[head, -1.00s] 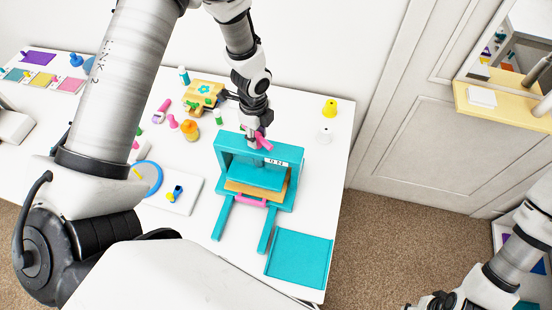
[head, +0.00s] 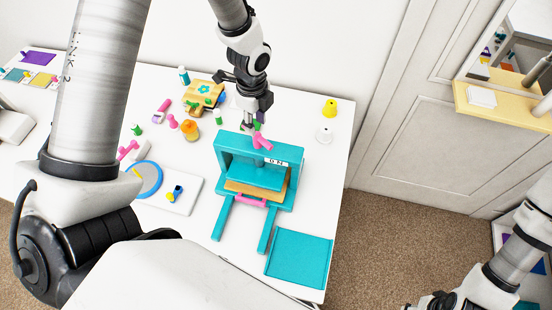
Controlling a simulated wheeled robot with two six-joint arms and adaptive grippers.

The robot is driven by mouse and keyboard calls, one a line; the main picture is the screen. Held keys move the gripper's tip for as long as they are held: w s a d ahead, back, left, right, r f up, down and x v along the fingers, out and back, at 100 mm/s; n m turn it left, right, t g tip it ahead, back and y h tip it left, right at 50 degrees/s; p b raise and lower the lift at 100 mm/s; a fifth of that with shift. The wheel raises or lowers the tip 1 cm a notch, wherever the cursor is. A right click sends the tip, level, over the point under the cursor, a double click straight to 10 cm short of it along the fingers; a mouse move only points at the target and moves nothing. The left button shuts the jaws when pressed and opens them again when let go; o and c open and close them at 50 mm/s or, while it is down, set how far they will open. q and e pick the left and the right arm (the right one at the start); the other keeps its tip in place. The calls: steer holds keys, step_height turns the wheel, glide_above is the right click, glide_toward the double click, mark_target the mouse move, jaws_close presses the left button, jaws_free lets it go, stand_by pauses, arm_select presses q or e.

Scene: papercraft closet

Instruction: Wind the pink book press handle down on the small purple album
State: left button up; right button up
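The teal book press (head: 228,150) stands on the white table, with its pink handle (head: 262,142) on top. A tan board (head: 236,188) and a pink bar (head: 250,200) show under its teal plate (head: 252,176). No purple album can be made out in the press; the plate hides what lies below it. My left gripper (head: 250,123) points down just behind and above the handle, close to its upper end. I cannot tell whether it touches the handle or how far its fingers are apart. My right gripper (head: 436,301) is at the bottom edge, partly cut off.
A teal tray (head: 300,258) lies in front of the press. Yellow (head: 330,108) and white (head: 325,135) spools stand to its right. A flat purple piece (head: 37,57) lies far left.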

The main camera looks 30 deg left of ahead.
arm_select(q)
steer(key=shift+o, duration=0.6)
step_height(320, 180, up, 6)
stand_by(0.6)
